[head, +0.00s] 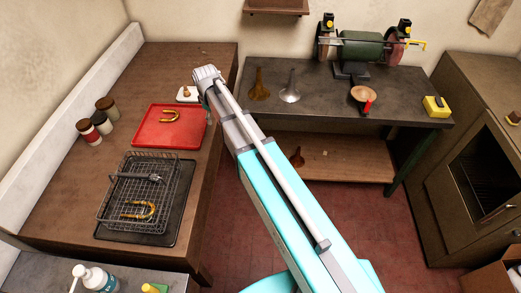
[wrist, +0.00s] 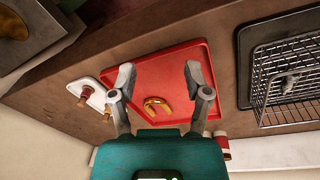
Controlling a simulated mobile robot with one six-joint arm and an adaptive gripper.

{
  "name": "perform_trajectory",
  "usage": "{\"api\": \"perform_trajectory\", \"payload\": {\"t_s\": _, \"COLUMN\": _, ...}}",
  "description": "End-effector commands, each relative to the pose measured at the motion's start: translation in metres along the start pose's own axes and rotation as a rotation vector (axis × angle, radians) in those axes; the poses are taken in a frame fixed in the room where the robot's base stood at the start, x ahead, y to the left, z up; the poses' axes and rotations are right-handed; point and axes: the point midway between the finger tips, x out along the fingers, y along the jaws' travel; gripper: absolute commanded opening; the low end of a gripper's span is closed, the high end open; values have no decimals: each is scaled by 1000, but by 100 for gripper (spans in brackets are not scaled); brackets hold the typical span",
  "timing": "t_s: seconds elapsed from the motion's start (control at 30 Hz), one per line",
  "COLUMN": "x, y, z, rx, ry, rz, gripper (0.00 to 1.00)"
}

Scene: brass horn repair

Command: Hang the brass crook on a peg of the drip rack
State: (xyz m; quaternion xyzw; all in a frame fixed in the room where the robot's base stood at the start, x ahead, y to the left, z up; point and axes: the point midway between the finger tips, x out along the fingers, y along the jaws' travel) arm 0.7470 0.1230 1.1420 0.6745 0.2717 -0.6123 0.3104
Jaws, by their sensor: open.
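A brass crook (head: 170,116), a U-shaped tube, lies on the red tray (head: 160,139) on the brown bench. It also shows in the wrist view (wrist: 152,103). My gripper (wrist: 159,73) is open and empty above the tray, and the crook appears between its fingers, apart from them. The gripper's fingers cannot be made out in the head view. A wire rack (head: 176,190), apparently the drip rack, stands on a dark tray (head: 110,234); it also shows in the wrist view (wrist: 262,75). Another brass U-shaped piece (head: 138,210) is in it. I cannot make out separate pegs.
A white dish (head: 187,99) with small brown pieces stands behind the red tray. A dark workbench (head: 320,110) with funnel-shaped horn parts and a green grinder (head: 360,48) stands to the right.

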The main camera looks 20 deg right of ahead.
Motion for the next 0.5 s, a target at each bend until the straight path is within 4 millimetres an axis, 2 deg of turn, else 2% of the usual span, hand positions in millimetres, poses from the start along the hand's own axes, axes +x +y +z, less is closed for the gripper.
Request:
{"api": "perform_trajectory", "payload": {"t_s": 0.03, "x": -3, "y": -11, "z": 38, "rx": 87, "ry": -9, "rz": -8, "gripper": 63}}
{"api": "perform_trajectory", "payload": {"t_s": 0.2, "x": -9, "y": -34, "z": 124, "rx": 393, "ry": -39, "rz": -32, "gripper": 63}}
{"api": "perform_trajectory", "payload": {"t_s": 0.33, "x": -14, "y": -53, "z": 178, "rx": 602, "ry": -62, "rz": -44, "gripper": 63}}
{"api": "perform_trajectory", "payload": {"t_s": 0.4, "x": -16, "y": -62, "z": 198, "rx": 691, "ry": -72, "rz": -49, "gripper": 63}}
{"api": "perform_trajectory", "payload": {"t_s": 0.5, "x": -18, "y": -71, "z": 219, "rx": 783, "ry": -83, "rz": -53, "gripper": 63}}
